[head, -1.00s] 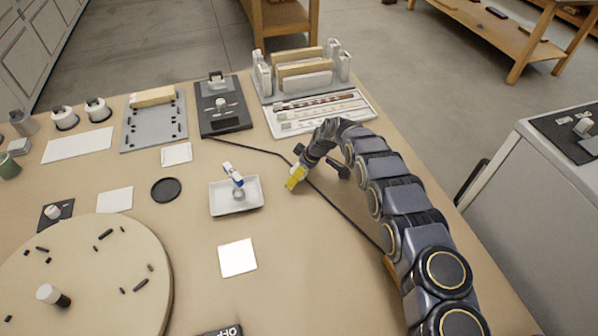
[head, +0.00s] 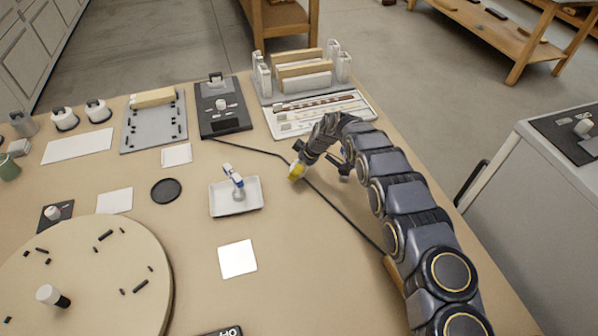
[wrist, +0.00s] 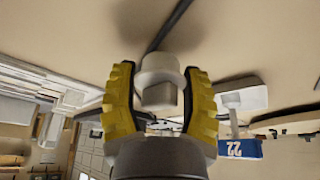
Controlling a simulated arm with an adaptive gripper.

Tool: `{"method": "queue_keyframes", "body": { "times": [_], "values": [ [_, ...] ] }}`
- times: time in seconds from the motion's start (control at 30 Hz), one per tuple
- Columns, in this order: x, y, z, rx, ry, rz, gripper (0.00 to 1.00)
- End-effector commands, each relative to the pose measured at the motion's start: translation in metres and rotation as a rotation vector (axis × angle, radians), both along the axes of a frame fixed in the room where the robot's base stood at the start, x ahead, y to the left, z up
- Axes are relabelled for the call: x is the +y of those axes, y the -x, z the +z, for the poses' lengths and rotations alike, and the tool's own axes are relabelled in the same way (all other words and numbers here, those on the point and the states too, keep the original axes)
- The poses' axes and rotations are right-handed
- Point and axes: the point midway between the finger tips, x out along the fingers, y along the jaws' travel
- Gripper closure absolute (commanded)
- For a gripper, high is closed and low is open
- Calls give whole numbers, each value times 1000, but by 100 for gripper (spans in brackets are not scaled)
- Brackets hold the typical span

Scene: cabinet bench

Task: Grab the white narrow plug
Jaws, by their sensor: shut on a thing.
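My gripper (head: 296,172) is low over the right middle part of the bench, by the black cord. In the wrist view, the yellow fingers of my gripper (wrist: 158,85) are shut on the white plug (wrist: 159,68), one on each side. The plug has a wide collar and a narrower squared end. The black cord (wrist: 168,24) runs up the picture just behind it. In the head view the plug is mostly hidden by my fingers, and I cannot tell whether it touches the bench.
A white dish (head: 222,207) with a blue-and-white item (head: 236,182) stands left of my gripper. A rack (head: 302,80) and a white strip tray (head: 320,112) lie behind it. A dark box (head: 221,108) stands further left.

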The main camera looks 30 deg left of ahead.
Motion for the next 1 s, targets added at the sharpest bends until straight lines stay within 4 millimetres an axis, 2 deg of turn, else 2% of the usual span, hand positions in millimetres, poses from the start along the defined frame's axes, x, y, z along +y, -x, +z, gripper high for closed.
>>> {"method": "queue_keyframes", "body": {
  "times": [0.17,0.57,0.8,1.0],
  "values": [
    [-4,4,24,-4,-2,-1,70],
    [-35,39,76,-7,5,-6,70],
    [-57,71,91,-3,8,-3,70],
    [-71,91,102,-3,4,-3,70]
  ]
}}
